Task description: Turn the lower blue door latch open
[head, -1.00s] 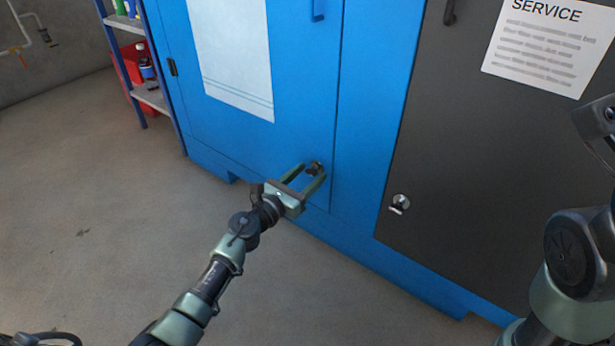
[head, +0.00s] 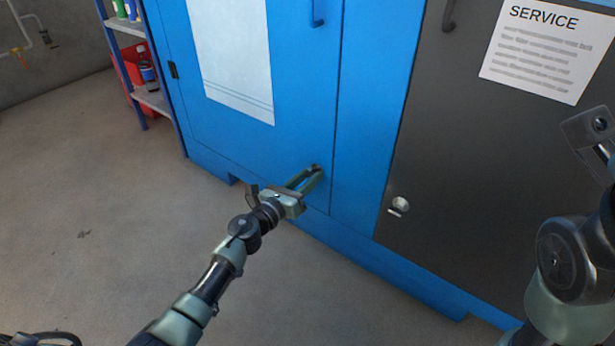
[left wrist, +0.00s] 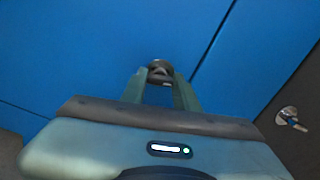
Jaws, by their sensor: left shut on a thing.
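The lower latch (head: 316,167) sits near the lower right corner of the blue door (head: 290,130). In the left wrist view the latch (left wrist: 160,70) shows as a round metal base between the fingertips, with its handle mostly hidden. My left gripper (head: 314,174) reaches it from the lower left. In the left wrist view the fingers of my left gripper (left wrist: 160,78) close in on either side of the latch, shut on it. My right arm shows at the right edge, but I do not clearly see the fingers of its gripper.
A dark grey door (head: 470,170) with its own silver latch (head: 398,206) and a service notice (head: 530,50) stands to the right. A blue handle (head: 318,12) is higher on the blue door. A shelf (head: 150,98) stands at the left. The floor in front is clear.

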